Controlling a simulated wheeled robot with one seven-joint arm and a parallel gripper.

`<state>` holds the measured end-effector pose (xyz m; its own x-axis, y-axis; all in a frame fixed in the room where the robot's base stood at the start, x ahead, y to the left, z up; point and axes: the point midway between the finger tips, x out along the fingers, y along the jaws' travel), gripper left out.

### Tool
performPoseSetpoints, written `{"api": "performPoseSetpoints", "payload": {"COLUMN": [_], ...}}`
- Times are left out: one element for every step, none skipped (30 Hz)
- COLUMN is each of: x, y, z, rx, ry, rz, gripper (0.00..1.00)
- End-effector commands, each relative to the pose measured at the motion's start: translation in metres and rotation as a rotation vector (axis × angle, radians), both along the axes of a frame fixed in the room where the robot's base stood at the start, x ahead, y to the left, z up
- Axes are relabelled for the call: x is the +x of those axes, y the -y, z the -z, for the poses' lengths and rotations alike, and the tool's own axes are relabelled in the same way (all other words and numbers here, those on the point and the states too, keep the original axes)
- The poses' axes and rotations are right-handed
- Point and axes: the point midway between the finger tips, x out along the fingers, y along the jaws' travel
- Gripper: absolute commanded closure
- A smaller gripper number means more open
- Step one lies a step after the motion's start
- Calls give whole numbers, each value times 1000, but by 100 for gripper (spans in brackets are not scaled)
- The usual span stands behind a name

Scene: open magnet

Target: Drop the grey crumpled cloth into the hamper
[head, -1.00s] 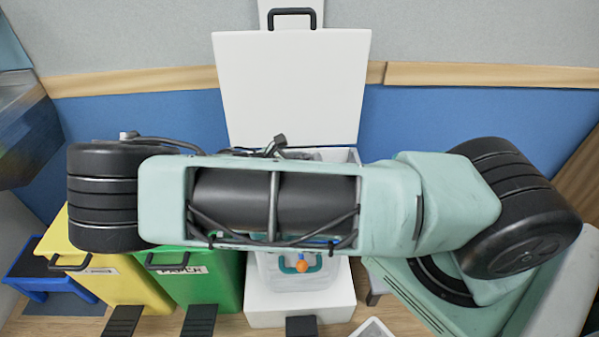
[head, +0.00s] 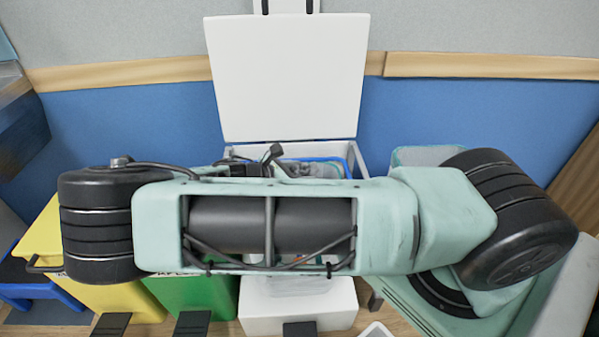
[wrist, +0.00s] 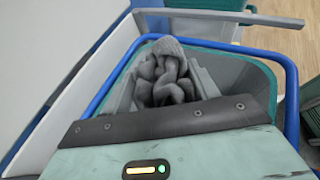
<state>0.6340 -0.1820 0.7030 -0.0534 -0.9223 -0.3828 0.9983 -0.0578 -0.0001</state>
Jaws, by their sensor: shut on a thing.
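The grey crumpled cloth (wrist: 162,75) is pinched between the fingers of my gripper (wrist: 165,88) in the wrist view. A teal-lined container with a blue tube rim (wrist: 292,85), which looks like the hamper, lies behind and around the cloth in that view. The cloth appears above its opening; its exact height is unclear. In the head view my arm hides most of the gripper and cloth, and a blue rim (head: 352,160) shows inside the white bin.
The white bin's lid (head: 287,78) stands open against the blue wall. Yellow (head: 105,290) and green (head: 222,295) bins stand to the left. A pale teal container (head: 425,155) stands right of the white bin, partly behind my arm.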

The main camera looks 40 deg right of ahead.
Motion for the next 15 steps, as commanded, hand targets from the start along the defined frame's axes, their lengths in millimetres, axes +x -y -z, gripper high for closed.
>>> {"api": "performPoseSetpoints", "payload": {"x": [0,0,0,0,0,0,0,0,0,0,0,0,0,0,0], "y": [0,0,0,0,0,0,0,0,0,0,0,0,0,0,-1], "z": [-1,-1,-1,-1,-1,-1,-1,-1,-1,-1,-1,-1,-1,-1,-1], "rx": [0,0,0,0,0,0,0,0,0,0,0,0,0,0,0], "ry": [0,0,0,0,0,0,0,0,0,0,0,0,0,0,0], "rz": [0,0,0,0,0,0,0,0,0,0,0,0,0,0,0], "gripper": [61,61,61,35,27,16,15,15,15,15,15,15,15,15,15]}}
